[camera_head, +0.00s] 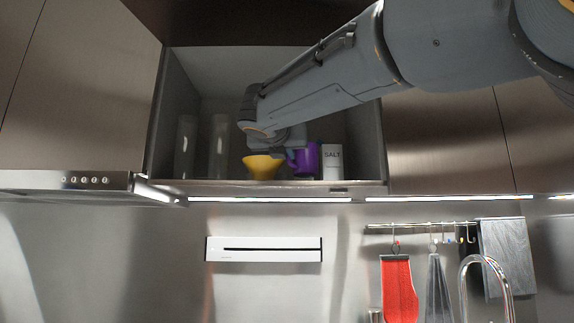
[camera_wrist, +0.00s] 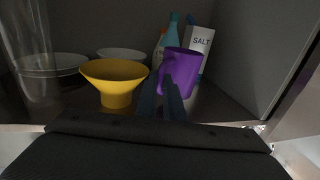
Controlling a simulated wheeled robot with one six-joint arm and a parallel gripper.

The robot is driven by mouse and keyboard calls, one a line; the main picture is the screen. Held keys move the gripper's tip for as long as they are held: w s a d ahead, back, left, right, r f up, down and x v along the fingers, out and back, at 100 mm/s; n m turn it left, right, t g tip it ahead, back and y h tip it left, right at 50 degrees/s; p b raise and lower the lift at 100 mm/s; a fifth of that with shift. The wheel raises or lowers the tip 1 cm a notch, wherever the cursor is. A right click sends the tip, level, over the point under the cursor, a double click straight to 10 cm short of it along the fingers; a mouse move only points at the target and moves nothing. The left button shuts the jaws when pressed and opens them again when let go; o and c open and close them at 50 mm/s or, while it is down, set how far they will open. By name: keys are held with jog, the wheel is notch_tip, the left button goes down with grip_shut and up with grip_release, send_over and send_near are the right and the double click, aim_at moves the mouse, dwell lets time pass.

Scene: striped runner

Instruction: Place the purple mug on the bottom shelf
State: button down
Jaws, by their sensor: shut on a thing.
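The purple mug (camera_head: 307,158) is inside the open wall cabinet, between a yellow bowl and a salt box. In the wrist view the purple mug (camera_wrist: 181,72) is upright at the fingertips, with its handle toward the left. My gripper (camera_wrist: 165,92) is shut on the mug, at its handle side. In the head view my gripper (camera_head: 290,152) reaches into the cabinet from the right, partly hidden by my wrist. The bottom shelf (camera_head: 225,186) of the cabinet lies under the mug. I cannot tell whether the mug touches it.
The yellow bowl (camera_wrist: 115,80) stands just left of the gripper. The salt box (camera_head: 332,161) is close to the mug's right. Bottles (camera_wrist: 172,30) stand behind the mug. Tall glasses (camera_head: 218,146) and clear bowls (camera_wrist: 52,66) are at the left. The cabinet's right wall (camera_wrist: 262,50) is near.

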jog(key=shift+f, duration=1.15)
jog(key=c, duration=1.9)
grip_release()
jog(key=shift+f, duration=0.1)
jog(key=shift+o, duration=0.2)
jog(key=shift+s, duration=0.15)
jog(key=s+a+b, duration=0.2)
jog(key=s, duration=0.9)
jog(key=shift+s+b, duration=0.25)
jog(key=shift+b, duration=0.15)
